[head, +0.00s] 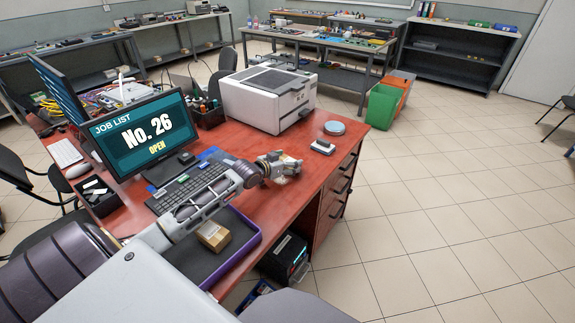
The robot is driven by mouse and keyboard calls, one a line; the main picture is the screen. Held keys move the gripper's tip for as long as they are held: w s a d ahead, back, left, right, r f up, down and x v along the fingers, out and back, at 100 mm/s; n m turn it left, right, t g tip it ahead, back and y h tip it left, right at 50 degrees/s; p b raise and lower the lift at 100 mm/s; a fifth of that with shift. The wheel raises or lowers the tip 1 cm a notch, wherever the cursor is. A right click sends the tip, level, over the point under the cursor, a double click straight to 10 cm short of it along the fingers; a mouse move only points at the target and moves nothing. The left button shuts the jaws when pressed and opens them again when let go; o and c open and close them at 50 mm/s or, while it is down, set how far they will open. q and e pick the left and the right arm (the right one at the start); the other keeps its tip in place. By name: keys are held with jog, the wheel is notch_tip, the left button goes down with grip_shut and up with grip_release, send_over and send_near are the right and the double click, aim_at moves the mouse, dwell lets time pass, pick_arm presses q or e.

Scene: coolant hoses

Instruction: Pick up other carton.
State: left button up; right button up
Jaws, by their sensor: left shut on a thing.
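A brown carton (213,235) sits in the dark tray with the purple rim (252,229) at the desk's front. My left gripper (287,166) is over the red desk's right part, beyond the tray. It is shut on a small tan thing, which looks like another carton but is mostly hidden by the fingers. I cannot tell whether that thing touches the desk. My left forearm crosses above the tray and hides part of it. My right gripper is not in view.
A white printer (268,97) stands at the desk's back. A monitor (140,133) and a keyboard (188,187) are left of the gripper. A small device (323,146) and a round grey disc (334,128) lie near the right edge. The floor to the right is clear.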

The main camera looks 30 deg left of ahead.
pick_arm(q)
jog(key=shift+r, duration=0.15)
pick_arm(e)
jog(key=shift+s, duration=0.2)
pick_arm(q)
jog(key=shift+r, duration=0.6)
notch_tip(320, 180, up, 7)
jog(key=shift+p, duration=0.65)
jog(key=shift+r, duration=0.75)
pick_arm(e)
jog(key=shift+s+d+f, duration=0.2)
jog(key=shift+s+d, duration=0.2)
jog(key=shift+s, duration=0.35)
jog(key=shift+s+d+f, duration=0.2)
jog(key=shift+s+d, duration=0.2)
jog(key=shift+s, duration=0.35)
